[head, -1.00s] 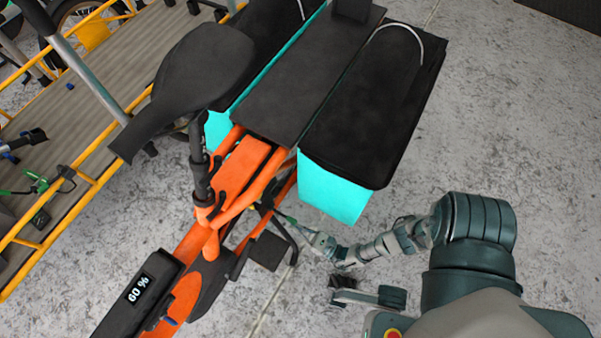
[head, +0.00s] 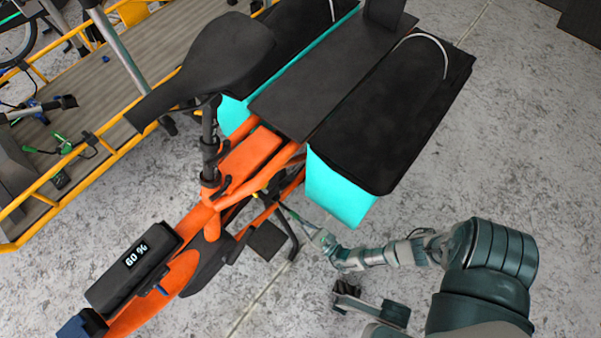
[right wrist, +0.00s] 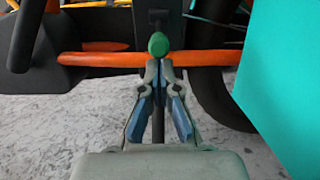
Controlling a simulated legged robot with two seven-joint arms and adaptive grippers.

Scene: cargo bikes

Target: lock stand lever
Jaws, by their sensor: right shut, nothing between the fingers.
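An orange cargo bike (head: 255,153) stands with its seat toward the upper left. Its black stand leg (head: 293,240) shows below the frame. A dark rod shows above the knob and between the fingers. My left gripper is not in view.
An orange bar (right wrist: 105,60) crosses behind the knob, with a dark tyre (right wrist: 215,95) to its right. A yellow-railed platform (head: 85,175) lies left. Grey floor at right is open.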

